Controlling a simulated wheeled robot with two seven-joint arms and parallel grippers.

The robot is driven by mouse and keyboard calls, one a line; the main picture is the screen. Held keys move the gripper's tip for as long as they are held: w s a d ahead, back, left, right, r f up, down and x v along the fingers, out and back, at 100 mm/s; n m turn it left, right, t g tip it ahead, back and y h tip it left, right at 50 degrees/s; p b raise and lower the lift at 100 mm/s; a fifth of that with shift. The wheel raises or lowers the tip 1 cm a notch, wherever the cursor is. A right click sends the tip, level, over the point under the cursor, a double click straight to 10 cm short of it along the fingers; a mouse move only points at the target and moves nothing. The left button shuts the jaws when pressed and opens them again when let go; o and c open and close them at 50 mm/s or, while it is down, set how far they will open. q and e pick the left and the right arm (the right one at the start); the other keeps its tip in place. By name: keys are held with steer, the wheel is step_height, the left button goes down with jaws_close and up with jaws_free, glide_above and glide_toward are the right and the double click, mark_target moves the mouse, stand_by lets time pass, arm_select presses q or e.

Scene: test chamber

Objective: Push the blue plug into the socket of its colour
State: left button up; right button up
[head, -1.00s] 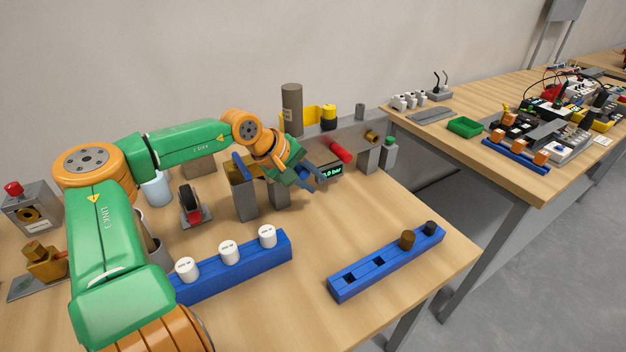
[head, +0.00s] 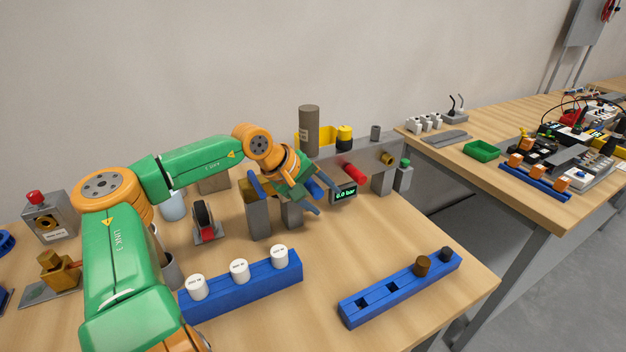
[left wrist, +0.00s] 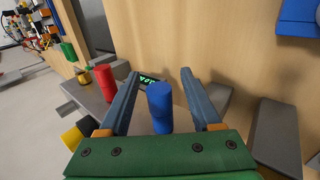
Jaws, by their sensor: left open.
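The blue plug (left wrist: 160,108) is an upright-looking blue cylinder between the fingers of my left gripper (left wrist: 160,78) in the left wrist view. A gap shows on both sides of it. In the head view the blue plug (head: 316,188) shows partly behind my left gripper (head: 326,199), which is open beside the grey panel (head: 342,153) at the back of the table. I cannot tell how deep the plug sits, as its base and socket are hidden. A red cylinder (head: 354,172) and a brass fitting (head: 388,158) stick out of the panel to its right. My right gripper is not shown.
A pressure display (head: 345,193) with green digits stands close to my fingertips. Grey posts (head: 258,218) stand left of the gripper. A blue rack with white caps (head: 245,288) and a blue rack with holes (head: 400,292) lie in front. Table between them is bare.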

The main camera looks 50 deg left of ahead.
mark_target(313, 191)
arm_select(q)
steer(key=shift+s+r, duration=0.35)
steer(key=shift+r, duration=0.15)
steer(key=b, duration=0.1)
steer(key=s+b, duration=0.1)
steer(key=b, duration=0.1)
steer(key=shift+a+r, duration=0.15)
steer(key=shift+a, duration=0.1)
steer(key=b+v, duration=0.1)
steer(key=v, duration=0.1)
steer(key=shift+r, duration=0.4)
steer(key=shift+s+r, duration=0.35)
steer(key=shift+r, duration=0.1)
